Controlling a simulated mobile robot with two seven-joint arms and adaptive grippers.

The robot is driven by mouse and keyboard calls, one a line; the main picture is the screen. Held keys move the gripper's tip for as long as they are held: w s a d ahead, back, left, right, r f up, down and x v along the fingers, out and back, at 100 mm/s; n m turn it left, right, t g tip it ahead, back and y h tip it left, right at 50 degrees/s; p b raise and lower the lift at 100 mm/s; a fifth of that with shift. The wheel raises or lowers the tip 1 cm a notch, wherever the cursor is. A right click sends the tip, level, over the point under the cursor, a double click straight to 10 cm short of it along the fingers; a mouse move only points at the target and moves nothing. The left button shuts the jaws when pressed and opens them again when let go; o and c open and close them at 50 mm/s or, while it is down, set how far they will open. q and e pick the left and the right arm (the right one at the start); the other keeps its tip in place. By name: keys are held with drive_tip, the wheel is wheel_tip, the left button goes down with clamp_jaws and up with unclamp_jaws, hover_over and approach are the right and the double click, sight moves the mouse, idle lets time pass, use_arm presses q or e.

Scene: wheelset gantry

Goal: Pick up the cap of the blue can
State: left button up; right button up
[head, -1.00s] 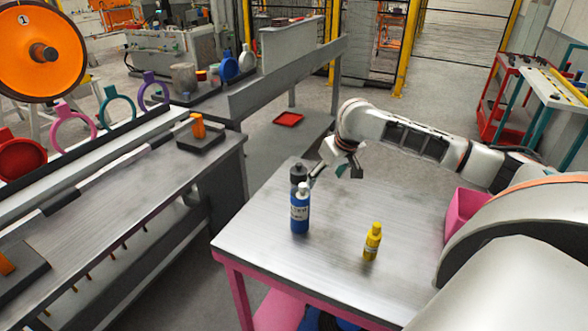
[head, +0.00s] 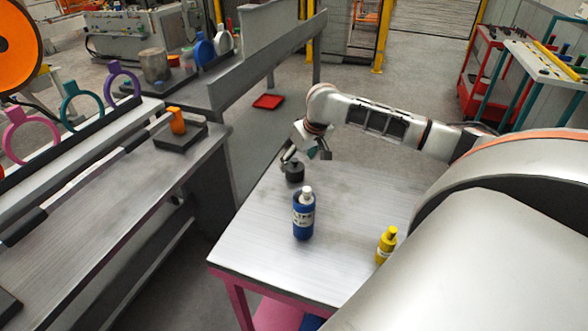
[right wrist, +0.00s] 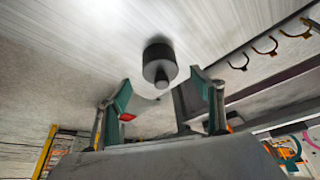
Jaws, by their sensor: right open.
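The blue can (head: 303,217) stands upright on the grey metal table. Its white cap (head: 307,192) is on top. My right gripper (head: 305,156) is open beyond the can, near a black container (head: 294,171) on the table. In the right wrist view the black container (right wrist: 158,58), with a small knob on its top, lies ahead of the open fingers (right wrist: 163,95), with nothing between them. The blue can cannot be made out in that view. My left gripper is not in view.
A yellow bottle (head: 386,245) stands right of the blue can. The table top (head: 255,240) is bare in front and to the left. A long workbench (head: 110,200) with coloured rings is at the left. A red tray (head: 268,101) lies beyond the table.

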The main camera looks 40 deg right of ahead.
sight(297, 161)
drive_tip(key=x, duration=0.4)
drive_tip(key=shift+a+f, duration=0.1)
drive_tip(key=shift+f, duration=0.15)
drive_tip(key=c, duration=1.1)
drive_tip(key=shift+r, duration=0.1)
